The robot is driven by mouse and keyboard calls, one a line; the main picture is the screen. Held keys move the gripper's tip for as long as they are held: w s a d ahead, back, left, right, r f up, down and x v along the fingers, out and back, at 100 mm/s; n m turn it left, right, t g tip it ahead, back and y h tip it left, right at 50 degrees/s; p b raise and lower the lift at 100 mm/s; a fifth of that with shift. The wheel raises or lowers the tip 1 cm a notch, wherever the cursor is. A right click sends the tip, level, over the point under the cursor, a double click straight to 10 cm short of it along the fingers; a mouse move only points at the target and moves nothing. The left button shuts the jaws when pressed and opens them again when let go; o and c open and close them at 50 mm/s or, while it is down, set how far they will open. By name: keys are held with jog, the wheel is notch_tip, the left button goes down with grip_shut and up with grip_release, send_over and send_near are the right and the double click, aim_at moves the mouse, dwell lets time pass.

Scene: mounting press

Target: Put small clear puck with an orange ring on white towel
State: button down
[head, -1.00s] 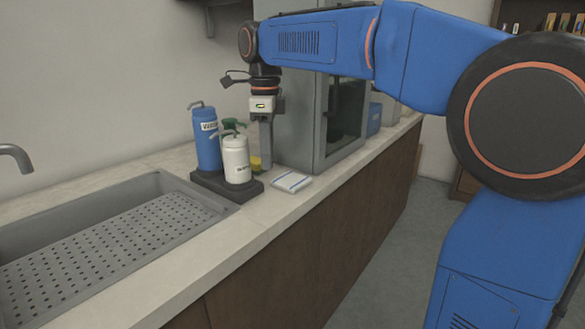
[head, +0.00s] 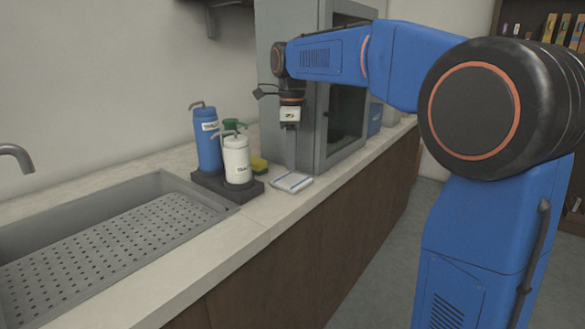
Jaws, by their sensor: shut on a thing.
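The white towel (head: 293,181), folded with blue stripes, lies on the counter in front of the grey machine. My gripper (head: 291,168) points straight down just above the towel's back part. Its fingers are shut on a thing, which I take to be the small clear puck. The puck itself cannot be made out at this size, nor can its orange ring. I cannot tell whether it touches the towel.
A dark tray (head: 252,190) left of the towel holds a blue bottle (head: 207,145), a white bottle (head: 237,160) and a green-topped bottle. A yellow sponge (head: 259,164) lies behind. The grey machine (head: 270,95) stands close behind my gripper. A perforated sink (head: 110,245) is at left.

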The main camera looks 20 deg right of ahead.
jog(key=shift+w+d+f, duration=0.1)
jog(key=shift+d+f, duration=0.05)
jog(key=shift+f, duration=1.5)
jog(key=c, duration=1.5)
grip_release()
jog(key=shift+f, duration=0.1)
notch_tip(320, 180, up, 12)
jog(key=shift+r, duration=0.1)
